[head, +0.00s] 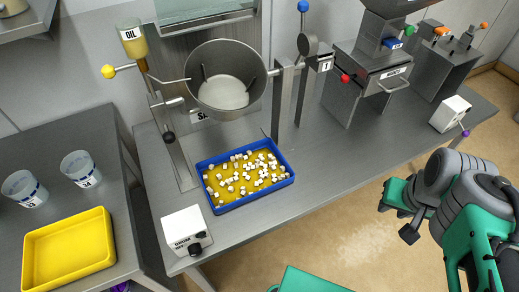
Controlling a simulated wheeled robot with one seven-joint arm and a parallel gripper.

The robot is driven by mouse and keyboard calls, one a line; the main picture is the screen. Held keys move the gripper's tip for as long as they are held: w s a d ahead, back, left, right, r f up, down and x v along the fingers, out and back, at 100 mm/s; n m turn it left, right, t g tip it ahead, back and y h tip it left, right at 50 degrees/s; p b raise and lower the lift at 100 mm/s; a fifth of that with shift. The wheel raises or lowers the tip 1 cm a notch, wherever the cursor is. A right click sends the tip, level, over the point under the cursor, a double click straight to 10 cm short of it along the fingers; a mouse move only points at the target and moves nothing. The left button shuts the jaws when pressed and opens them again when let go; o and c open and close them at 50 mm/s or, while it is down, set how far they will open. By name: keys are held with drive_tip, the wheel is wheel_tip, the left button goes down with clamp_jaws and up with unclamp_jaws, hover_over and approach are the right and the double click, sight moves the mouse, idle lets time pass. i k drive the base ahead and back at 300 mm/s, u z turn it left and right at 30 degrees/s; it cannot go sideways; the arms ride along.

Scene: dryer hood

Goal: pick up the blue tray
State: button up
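The blue tray (213,208) lies flat on the grey steel counter, left of the middle of the head view. My arm is at the right edge. Its end, which looks like my gripper (409,232), is over the floor in front of the counter, well apart from the tray. Its fingers cannot be made out clearly.
A grey pot (225,95) hangs above and behind the tray. A white control box (186,231) stands at its front left, and metal uprights (283,95) rise behind its right end. A yellow tray (68,249) lies on the left table. The counter right of the blue tray is clear.

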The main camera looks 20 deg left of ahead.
sight(232, 179)
drive_tip(key=i, duration=1.15)
drive_tip(key=u, duration=4.95)
